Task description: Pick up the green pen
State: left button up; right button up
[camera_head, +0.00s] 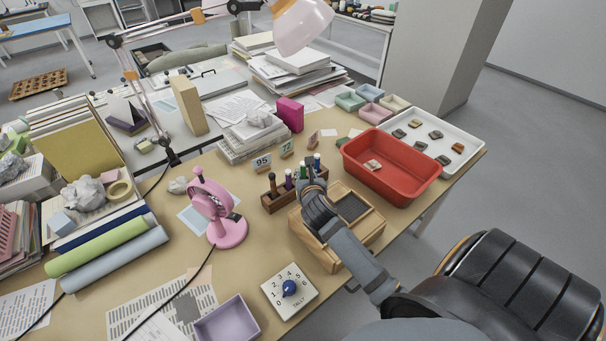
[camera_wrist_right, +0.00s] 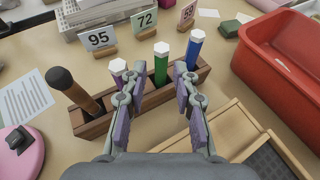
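The green pen (camera_wrist_right: 161,68) stands upright in a brown wooden pen rack (camera_wrist_right: 160,97), between a purple pen (camera_wrist_right: 118,68) and a blue pen (camera_wrist_right: 194,48). In the head view the rack (camera_head: 270,204) stands near the middle of the desk, partly hidden by my right gripper (camera_head: 311,183). My right gripper (camera_wrist_right: 160,76) is open and empty, with one finger on each side of the green pen. I cannot tell if either finger touches it. The left gripper is in neither view.
A thick dark brown tool (camera_wrist_right: 78,92) stands at the rack's left end. A red tray (camera_head: 390,180) and a wooden box (camera_head: 372,232) are close to my right gripper. Number cards (camera_wrist_right: 98,39) stand behind the rack. A pink fan (camera_head: 226,230) stands to the left.

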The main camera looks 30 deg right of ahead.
aim_at(304, 169)
jog(key=x, duration=0.7)
jog(key=shift+s+f, duration=0.1)
jog(key=shift+s, duration=0.1)
grip_shut()
